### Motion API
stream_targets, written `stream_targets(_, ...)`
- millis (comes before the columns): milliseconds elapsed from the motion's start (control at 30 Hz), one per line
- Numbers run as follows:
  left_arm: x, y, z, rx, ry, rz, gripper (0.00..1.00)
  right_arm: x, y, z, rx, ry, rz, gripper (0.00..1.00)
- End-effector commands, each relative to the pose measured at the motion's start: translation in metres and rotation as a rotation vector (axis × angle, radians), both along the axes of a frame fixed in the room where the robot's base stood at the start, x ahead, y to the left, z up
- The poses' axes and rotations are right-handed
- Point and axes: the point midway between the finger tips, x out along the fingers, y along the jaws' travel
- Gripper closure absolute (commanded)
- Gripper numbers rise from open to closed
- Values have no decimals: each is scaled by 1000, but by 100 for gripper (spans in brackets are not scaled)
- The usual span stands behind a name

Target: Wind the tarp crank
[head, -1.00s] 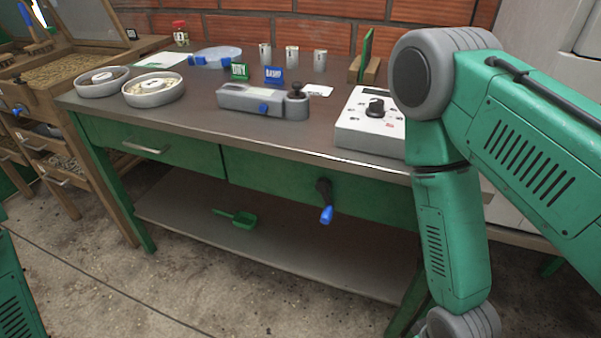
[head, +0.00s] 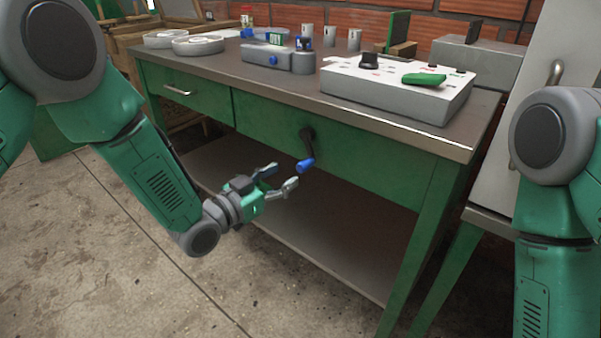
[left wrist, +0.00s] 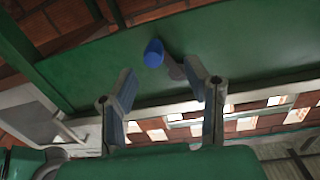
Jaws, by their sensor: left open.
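The crank (head: 307,136) sticks out from the green front of the workbench. It has a dark arm and a blue handle (head: 305,165) that hangs low. My left gripper (head: 279,177) is open and empty, just left of and slightly below the blue handle, apart from it. In the left wrist view the blue handle (left wrist: 153,52) shows beyond the two spread fingers (left wrist: 170,88), nearer the left one. The crank's dark arm is partly hidden behind the right finger there. My right arm stands at the right of the head view; its gripper is out of frame.
The workbench (head: 400,137) carries a white control box (head: 395,90) with a green object (head: 424,79) on it, a grey device (head: 277,58) and round dishes (head: 198,44). A lower shelf (head: 320,245) lies under the crank. The floor in front is clear.

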Motion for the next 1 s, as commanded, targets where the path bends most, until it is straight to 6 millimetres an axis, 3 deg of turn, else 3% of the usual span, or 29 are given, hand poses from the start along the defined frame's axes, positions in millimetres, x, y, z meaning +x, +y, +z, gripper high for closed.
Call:
stream_targets(100, 18, -20, -2, 4, -5, -4, 57, 0, 0, -12, 0, 1, -1, 60)
stream_targets(300, 39, -36, -1, 3, -1, -2, 57, -1, -1, -20, -1, 1, -2, 60)
stream_targets(733, 47, -42, 1, 3, 2, -1, 57, -1, -1, -22, -1, 1, -1, 60)
stream_targets(800, 46, -42, 1, 3, 2, -1, 82, -1, -1, -22, -1, 1, -1, 60)
stream_targets(867, 47, -42, 1, 3, 1, -1, 100, -1, -1, -22, -1, 1, -1, 60)
stream_targets(1000, 47, -42, 1, 2, 1, -2, 100, -1, -1, -22, -1, 1, -2, 60)
